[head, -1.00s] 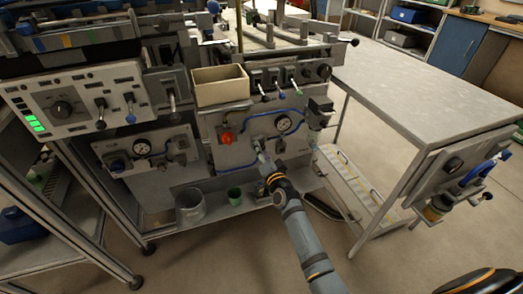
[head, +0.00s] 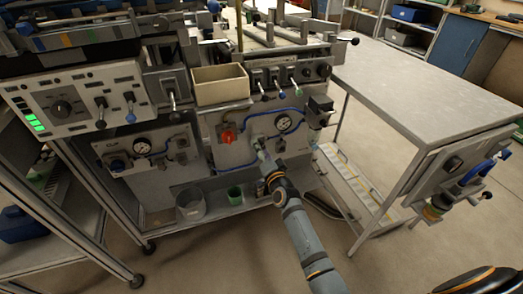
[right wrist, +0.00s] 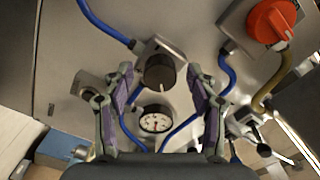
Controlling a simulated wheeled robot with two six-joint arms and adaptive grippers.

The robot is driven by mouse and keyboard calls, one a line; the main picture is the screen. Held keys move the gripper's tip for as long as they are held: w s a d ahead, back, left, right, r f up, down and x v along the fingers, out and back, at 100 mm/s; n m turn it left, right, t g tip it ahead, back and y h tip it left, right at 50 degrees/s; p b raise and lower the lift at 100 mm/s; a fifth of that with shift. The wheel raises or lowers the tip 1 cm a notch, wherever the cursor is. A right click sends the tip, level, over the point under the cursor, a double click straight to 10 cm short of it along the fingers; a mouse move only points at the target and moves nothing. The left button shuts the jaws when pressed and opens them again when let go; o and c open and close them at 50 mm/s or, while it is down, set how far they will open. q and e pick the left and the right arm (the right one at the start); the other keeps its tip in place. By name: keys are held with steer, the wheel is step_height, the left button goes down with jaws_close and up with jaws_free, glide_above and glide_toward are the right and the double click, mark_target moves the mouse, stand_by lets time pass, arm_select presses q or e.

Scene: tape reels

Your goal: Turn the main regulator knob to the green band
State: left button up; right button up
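The main regulator knob, a dark round knob (right wrist: 159,70) on the grey panel, is in the middle of the right wrist view. My right gripper (right wrist: 160,82) is open, with one finger on each side of the knob and a visible gap to both. In the head view my right gripper (head: 262,158) is at the front panel and hides the knob. A white round gauge (head: 283,123) sits just above and right of it; it also shows in the right wrist view (right wrist: 156,121). I cannot make out a green band. My left gripper is not in view.
A red-orange rotary switch (head: 228,137) is left of the gripper on the same panel. Blue hoses (right wrist: 228,82) run close to the knob. A beige bin (head: 221,86) is above.

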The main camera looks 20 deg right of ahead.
steer(key=s, duration=1.2)
steer(key=shift+d, duration=0.2)
steer(key=shift+f, duration=0.1)
